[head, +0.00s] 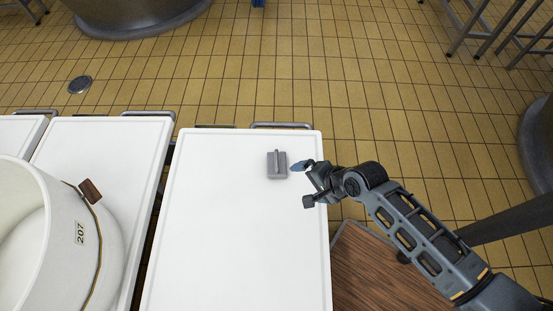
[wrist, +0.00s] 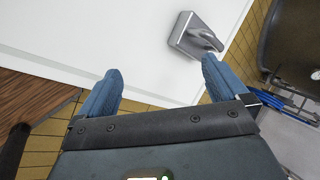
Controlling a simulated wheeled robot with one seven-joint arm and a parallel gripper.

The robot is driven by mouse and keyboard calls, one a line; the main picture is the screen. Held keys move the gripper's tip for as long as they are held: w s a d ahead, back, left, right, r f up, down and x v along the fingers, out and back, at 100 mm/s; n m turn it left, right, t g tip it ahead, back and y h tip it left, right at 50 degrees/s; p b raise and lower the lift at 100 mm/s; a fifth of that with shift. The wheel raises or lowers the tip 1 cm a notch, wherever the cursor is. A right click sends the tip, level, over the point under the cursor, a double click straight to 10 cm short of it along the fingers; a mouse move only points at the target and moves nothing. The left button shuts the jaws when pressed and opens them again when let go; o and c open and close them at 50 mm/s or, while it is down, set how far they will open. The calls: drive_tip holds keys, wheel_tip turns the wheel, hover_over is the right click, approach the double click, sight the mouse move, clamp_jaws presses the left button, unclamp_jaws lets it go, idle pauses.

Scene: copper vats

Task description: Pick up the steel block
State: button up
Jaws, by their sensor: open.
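The steel block (head: 277,165) is a small grey block with a raised handle on top. In the head view it sits on the white table top (head: 235,230) toward the far right part. In the wrist view the block (wrist: 198,36) lies beyond my fingertips, toward the right finger. My gripper (head: 306,180) is at the table's right edge, just right of the block and apart from it. Its two blue fingers are spread open and empty in the wrist view (wrist: 160,68).
A large white pot (head: 60,240) marked 207 stands on the left. Another white table (head: 115,150) is beside mine across a narrow gap. A brown wooden surface (head: 375,270) lies at lower right. Most of the white top left of the block is clear.

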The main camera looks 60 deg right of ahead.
sight(278, 159)
drive_tip(key=w+d+m+y, duration=0.1)
drive_tip(key=w+m, duration=0.2)
drive_tip(key=w+d+m+g+y+p, duration=0.1)
drive_tip(key=w+m, duration=0.1)
drive_tip(key=w, duration=0.1)
drive_tip(key=w+d+m+y+p, duration=0.1)
drive_tip(key=w+d+m, duration=0.1)
drive_tip(key=w+m, duration=0.1)
drive_tip(key=shift+d+r+m+g, duration=0.1)
drive_tip(key=shift+m+g, duration=0.2)
drive_tip(key=shift+g, duration=0.1)
drive_tip(key=shift+w+d+r+y, duration=0.1)
drive_tip(key=shift+w+y, duration=0.15)
drive_tip(key=shift+y, duration=0.05)
drive_tip(key=shift+w+m, duration=0.15)
drive_tip(key=shift+m, duration=0.15)
drive_tip(key=x, duration=0.7)
drive_tip(key=shift+w+a+f+b, duration=0.2)
drive_tip(key=shift+w+b, duration=0.05)
drive_tip(key=shift+b, duration=0.1)
drive_tip(key=c, duration=1.7)
drive_tip(key=shift+r, duration=0.1)
drive_tip(key=shift+r, duration=0.15)
